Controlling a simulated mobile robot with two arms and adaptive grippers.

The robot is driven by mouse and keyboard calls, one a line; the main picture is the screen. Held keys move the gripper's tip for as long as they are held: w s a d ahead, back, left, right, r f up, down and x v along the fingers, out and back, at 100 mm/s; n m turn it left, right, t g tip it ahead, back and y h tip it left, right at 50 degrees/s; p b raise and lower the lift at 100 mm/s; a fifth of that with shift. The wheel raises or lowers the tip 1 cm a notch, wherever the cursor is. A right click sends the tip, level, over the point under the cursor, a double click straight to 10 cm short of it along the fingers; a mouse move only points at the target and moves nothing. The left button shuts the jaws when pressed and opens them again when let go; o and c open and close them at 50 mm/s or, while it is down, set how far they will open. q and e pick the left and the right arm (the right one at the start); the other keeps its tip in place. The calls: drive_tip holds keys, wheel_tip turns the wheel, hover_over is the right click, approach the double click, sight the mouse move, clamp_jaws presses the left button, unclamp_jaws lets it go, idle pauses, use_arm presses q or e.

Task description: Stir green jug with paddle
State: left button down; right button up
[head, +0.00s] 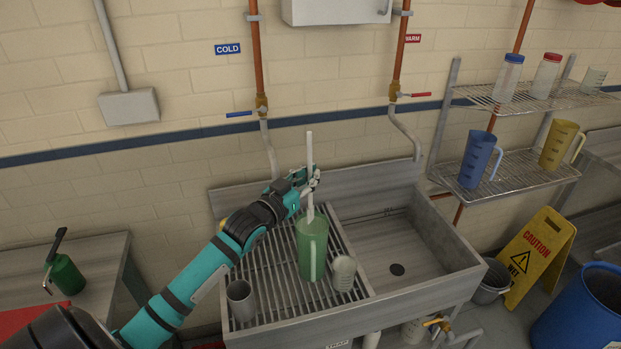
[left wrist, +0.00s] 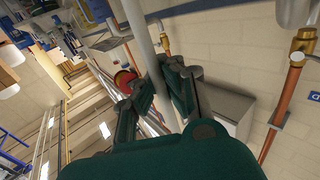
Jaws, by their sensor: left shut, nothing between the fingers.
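The green jug (head: 312,258) stands upright on the slatted left side of the sink, its handle facing the front. The pale paddle (head: 309,148) stands nearly upright with its lower end inside the jug; the jug wall hides that end. My left gripper (head: 311,181) is above the jug at the paddle's shaft. Its fingers are shut with nothing held between them. In the left wrist view the grey shaft (left wrist: 138,35) runs down close to the fingers (left wrist: 155,90); exact contact is unclear. My right gripper is not in view.
On the slatted drainboard (head: 279,303) stand a grey cup (head: 241,300) and a pale cup (head: 344,273) close to the jug. The sink basin (head: 425,265) is empty. Blue (head: 477,160) and yellow (head: 558,145) jugs stand on the right shelf. Pipes with valves run up the wall.

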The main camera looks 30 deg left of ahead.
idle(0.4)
use_arm(q)
wheel_tip(320, 180, up, 5)
idle(0.5)
